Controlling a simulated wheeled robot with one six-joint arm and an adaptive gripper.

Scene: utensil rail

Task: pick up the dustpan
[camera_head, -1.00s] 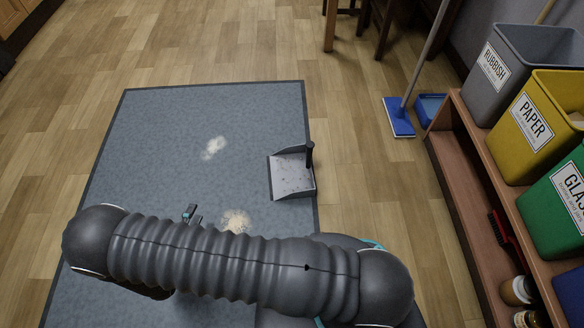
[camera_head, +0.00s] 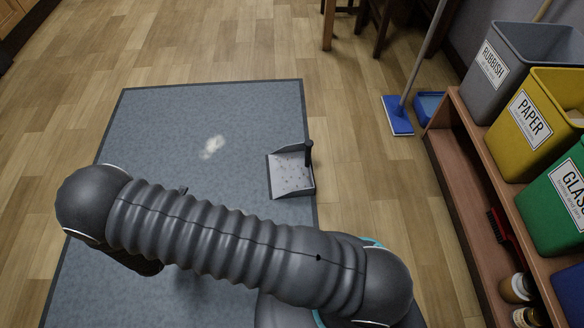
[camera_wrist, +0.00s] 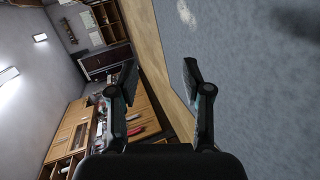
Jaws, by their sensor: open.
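A grey dustpan (camera_head: 291,174) with a dark upright handle lies on the right edge of the blue-grey mat (camera_head: 150,110) in the head view. My arm crosses the front of the mat, nearer the camera than the dustpan. The tip of my gripper (camera_head: 183,190) just shows behind the arm, left of the dustpan and apart from it. In the wrist view my gripper (camera_wrist: 160,82) is open, with nothing between its fingers. The dustpan cannot be made out in the wrist view.
A whitish spill (camera_head: 213,147) lies on the mat. At the right, a shelf unit (camera_head: 455,165) bears a grey rubbish bin (camera_head: 495,75), a yellow paper bin (camera_head: 530,125) and a green glass bin (camera_head: 560,205). A blue mop (camera_head: 398,116) stands beside it.

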